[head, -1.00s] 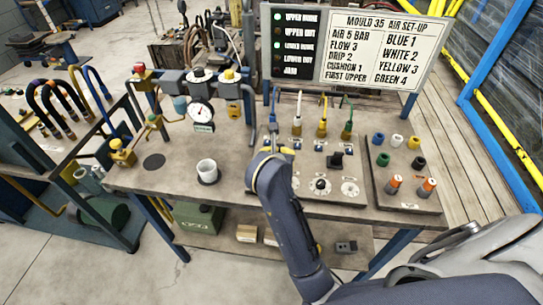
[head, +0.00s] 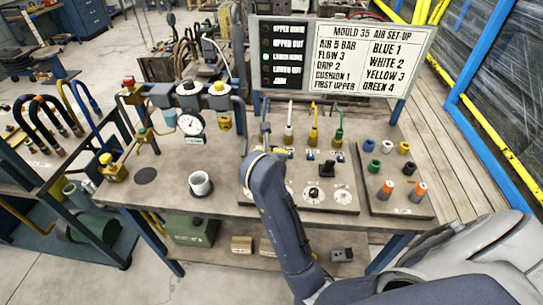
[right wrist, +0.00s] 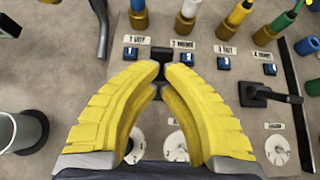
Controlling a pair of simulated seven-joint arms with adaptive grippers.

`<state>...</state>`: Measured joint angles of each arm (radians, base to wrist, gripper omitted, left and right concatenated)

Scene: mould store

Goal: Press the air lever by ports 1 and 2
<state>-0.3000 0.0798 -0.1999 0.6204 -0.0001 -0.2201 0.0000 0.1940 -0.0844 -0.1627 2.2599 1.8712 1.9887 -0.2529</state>
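My right gripper (head: 268,150) is over the valve board (head: 345,205), its fingers hidden behind my arm in the head view. In the right wrist view its yellow fingers (right wrist: 163,68) curve in and nearly meet, shut, at the black air lever (right wrist: 161,52) by ports 1 and 2. That lever is partly covered by the fingertips, so contact is unclear. The blue fitting (right wrist: 138,18) of port 1 and the white one (right wrist: 187,22) of port 2 stand just beyond. My left gripper is not in view.
A second black lever (right wrist: 272,97) stands by ports 3 and 4, right of the fingers. Yellow (head: 312,135) and green (head: 337,138) fittings rise behind it. The sign (head: 345,55) has the LOWER HOME lamp lit.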

